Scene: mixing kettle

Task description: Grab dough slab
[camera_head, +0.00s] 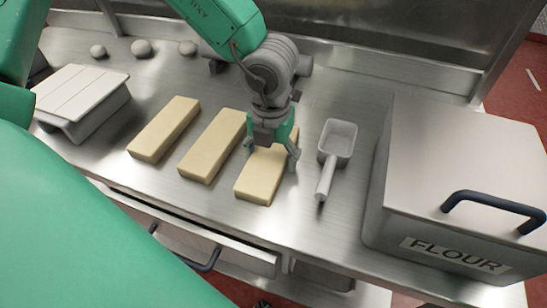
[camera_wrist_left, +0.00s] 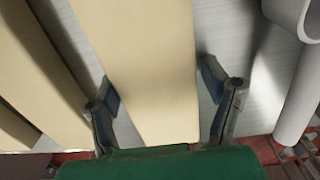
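Three pale yellow dough slabs lie side by side on the steel counter: a left slab (camera_head: 164,129), a middle slab (camera_head: 212,145) and a right slab (camera_head: 259,178). My left gripper (camera_head: 270,151) is over the right slab, pointing down. In the left wrist view, its two fingers (camera_wrist_left: 160,98) stand open on either side of that slab (camera_wrist_left: 150,60), with a gap showing on both sides. The neighbouring slab (camera_wrist_left: 40,70) shows at the left there. My right gripper is not in view.
A metal scoop (camera_head: 338,142) lies just right of the gripper; its handle (camera_wrist_left: 300,95) shows in the wrist view. A flour bin (camera_head: 450,150) stands at the right. A white-topped box (camera_head: 82,95) stands left. Several dough balls (camera_head: 142,48) lie at the back.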

